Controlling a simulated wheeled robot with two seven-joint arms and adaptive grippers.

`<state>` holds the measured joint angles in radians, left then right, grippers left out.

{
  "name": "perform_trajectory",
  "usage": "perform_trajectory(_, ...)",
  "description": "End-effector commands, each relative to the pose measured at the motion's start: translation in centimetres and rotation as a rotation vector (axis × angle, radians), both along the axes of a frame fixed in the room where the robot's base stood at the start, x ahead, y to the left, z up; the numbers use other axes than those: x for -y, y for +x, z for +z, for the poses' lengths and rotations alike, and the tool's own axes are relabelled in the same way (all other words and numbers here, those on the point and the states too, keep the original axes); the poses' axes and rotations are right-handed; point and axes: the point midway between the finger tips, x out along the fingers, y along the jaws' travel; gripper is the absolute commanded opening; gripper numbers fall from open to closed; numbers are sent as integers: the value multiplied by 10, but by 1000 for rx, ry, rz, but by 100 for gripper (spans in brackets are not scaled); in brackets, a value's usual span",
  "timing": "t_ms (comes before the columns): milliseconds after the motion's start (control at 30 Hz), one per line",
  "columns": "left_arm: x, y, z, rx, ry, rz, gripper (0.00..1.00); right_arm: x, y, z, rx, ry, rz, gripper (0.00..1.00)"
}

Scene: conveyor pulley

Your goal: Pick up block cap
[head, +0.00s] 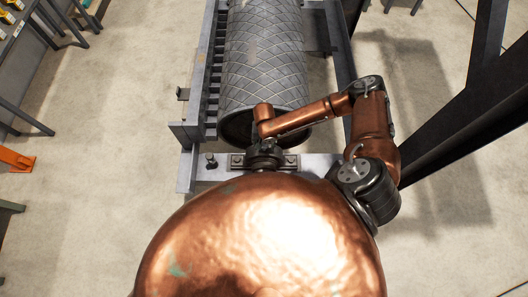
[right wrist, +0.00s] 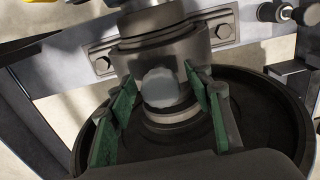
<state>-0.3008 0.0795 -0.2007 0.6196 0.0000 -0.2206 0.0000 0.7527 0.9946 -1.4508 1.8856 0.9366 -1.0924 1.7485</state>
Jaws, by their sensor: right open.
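The block cap appears to be the dark grey rounded top of the bearing block (right wrist: 200,45), at the near end of the drum; I cannot tell where cap and base part. A pale grey patch shows on it in the right wrist view. My right gripper (right wrist: 160,82) is open, its two green-padded fingers on either side of the block's rounded part. I cannot tell whether the pads touch it. In the head view my right gripper (head: 264,148) is a small dark shape over the block, largely hiding it. My left gripper is not in view.
A large drum with diamond-patterned lagging (head: 262,55) lies in a grey steel frame (head: 187,165). The block's base is bolted to a cross beam (head: 315,165). A dark post (head: 470,120) stands at right. An orange stand (head: 16,160) is far left; the floor between is clear.

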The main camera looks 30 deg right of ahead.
Motion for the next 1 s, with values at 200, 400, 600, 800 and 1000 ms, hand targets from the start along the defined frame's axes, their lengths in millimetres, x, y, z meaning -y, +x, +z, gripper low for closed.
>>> perform_trajectory(200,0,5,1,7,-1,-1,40,-1,1,-1,1,1,2,47)
perform_trajectory(400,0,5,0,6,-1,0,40,-1,0,-1,1,1,2,35)
perform_trajectory(600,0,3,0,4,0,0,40,-1,0,-1,0,0,2,21)
perform_trajectory(800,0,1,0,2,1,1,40,0,0,-1,0,0,2,7)
perform_trajectory(1000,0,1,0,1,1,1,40,-1,0,-1,0,0,1,0)
